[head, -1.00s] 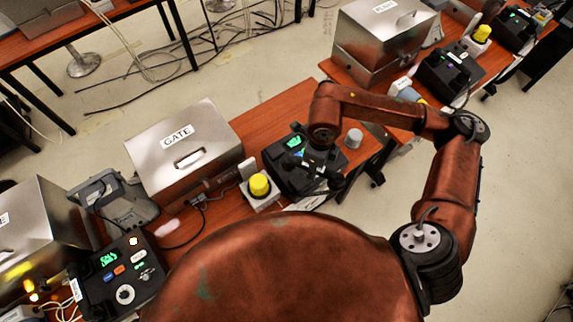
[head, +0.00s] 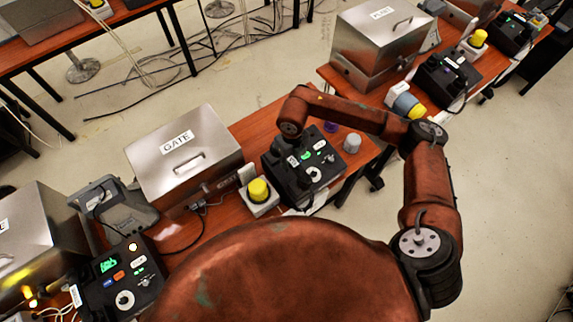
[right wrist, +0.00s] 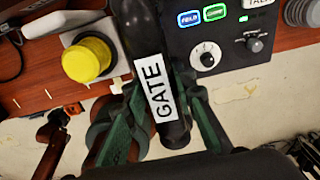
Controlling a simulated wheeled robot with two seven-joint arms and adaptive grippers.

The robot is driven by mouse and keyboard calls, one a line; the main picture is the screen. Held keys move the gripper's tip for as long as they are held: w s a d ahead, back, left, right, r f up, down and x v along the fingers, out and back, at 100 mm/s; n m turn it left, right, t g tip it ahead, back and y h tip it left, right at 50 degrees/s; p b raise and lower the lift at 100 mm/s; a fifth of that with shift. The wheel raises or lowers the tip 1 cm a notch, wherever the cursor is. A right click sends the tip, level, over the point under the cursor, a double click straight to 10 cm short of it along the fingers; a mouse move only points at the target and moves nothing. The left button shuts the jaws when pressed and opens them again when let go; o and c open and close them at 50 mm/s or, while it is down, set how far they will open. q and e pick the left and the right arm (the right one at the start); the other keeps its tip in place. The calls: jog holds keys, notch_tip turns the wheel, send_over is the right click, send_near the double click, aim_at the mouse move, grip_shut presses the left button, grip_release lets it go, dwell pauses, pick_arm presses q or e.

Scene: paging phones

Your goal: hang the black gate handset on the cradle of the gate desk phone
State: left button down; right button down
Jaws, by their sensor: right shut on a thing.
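The gate desk phone (head: 326,158) is a black box with lit buttons and a dial, right of the steel GATE box; its face also shows in the right wrist view (right wrist: 232,62). My right gripper (head: 289,150) is over the phone's left part, small and dark under my wrist. In the right wrist view, my green-grey fingers (right wrist: 160,112) are shut on the black gate handset (right wrist: 178,134), which has a white GATE label. The handset lies along the phone's left side. The cradle is hidden, so I cannot tell whether the handset touches it. My left gripper is not visible.
A yellow-domed beacon (head: 258,189) stands just left of the phone, and a grey knob-like object (head: 352,142) stands to its right. The steel GATE box (head: 215,150) is at left. Another phone (head: 128,285) is at lower left.

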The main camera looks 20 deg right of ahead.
jog(key=shift+w+a+f, duration=0.15)
jog(key=shift+w+f, duration=0.3)
jog(key=shift+f, duration=0.6)
jog(key=shift+w+a+f, duration=0.15)
jog(key=shift+w+f, duration=0.25)
jog(key=shift+f, duration=0.6)
jog(key=shift+w+a+f, duration=0.15)
jog(key=shift+w+f, duration=0.3)
jog(key=shift+f, duration=0.6)
jog(key=shift+f, duration=0.1)
jog(key=c, duration=1.6)
grip_release()
notch_tip(320, 180, up, 12)
jog(key=shift+r, duration=0.15)
